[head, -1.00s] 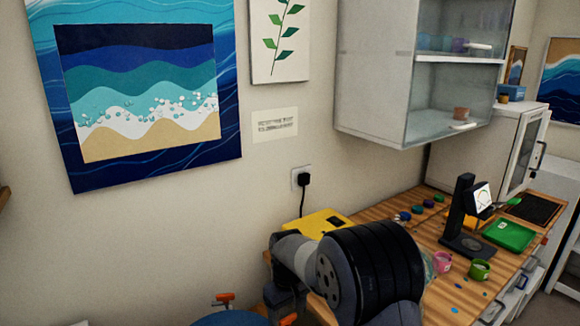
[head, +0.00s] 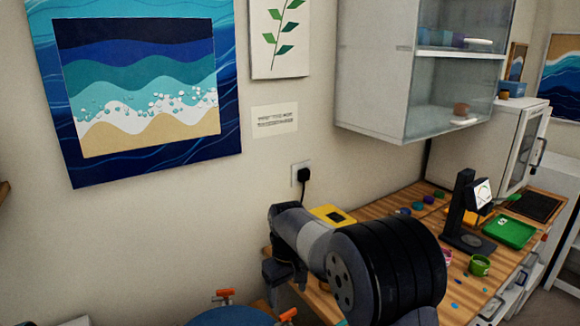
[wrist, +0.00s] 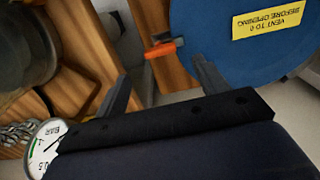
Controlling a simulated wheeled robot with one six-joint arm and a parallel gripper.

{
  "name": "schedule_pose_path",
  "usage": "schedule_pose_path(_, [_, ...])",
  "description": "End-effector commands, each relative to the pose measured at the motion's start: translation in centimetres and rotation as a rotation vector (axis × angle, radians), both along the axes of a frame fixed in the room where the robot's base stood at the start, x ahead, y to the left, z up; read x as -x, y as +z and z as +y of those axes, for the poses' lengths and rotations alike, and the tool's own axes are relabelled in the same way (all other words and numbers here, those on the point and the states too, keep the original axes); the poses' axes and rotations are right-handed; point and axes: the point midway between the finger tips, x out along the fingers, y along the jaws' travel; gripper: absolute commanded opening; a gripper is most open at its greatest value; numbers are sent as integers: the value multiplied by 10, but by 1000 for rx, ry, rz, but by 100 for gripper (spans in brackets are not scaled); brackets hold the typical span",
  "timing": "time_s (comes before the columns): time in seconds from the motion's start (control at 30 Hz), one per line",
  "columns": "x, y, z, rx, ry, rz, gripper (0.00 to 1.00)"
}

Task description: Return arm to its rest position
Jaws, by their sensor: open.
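My arm (head: 385,265) is folded in front of the workbench in the head view, its big black ribbed joint near the bottom centre. My gripper (wrist: 160,68) shows in the wrist view with its two dark fingers spread apart and nothing between them. Beyond the fingers lie a blue round lid (wrist: 215,65) with a yellow label and an orange-handled clamp (wrist: 163,48). I cannot tell how far the fingers are from them. In the head view the fingertips cannot be made out.
The blue lid (head: 230,318) also shows at the head view's bottom edge. A pressure gauge (wrist: 44,145) is at the wrist view's lower left. The wooden bench (head: 400,205) holds a yellow box (head: 328,214), a black stand (head: 463,215), a green tray (head: 510,231) and cups (head: 480,265).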

Motion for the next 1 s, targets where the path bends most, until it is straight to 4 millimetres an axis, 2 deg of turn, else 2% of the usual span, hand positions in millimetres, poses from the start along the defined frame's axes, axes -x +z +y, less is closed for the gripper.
schedule_pose_path(0.2, [0, 45, 0, -1, 0, -5, 69])
schedule_pose_path(0.3, [1, 19, 0, 2, 0, 7, 69])
schedule_pose_path(0.73, [1, -67, -1, 2, -1, 6, 69])
schedule_pose_path(1.0, [0, -66, 0, 0, -220, 1, 69])
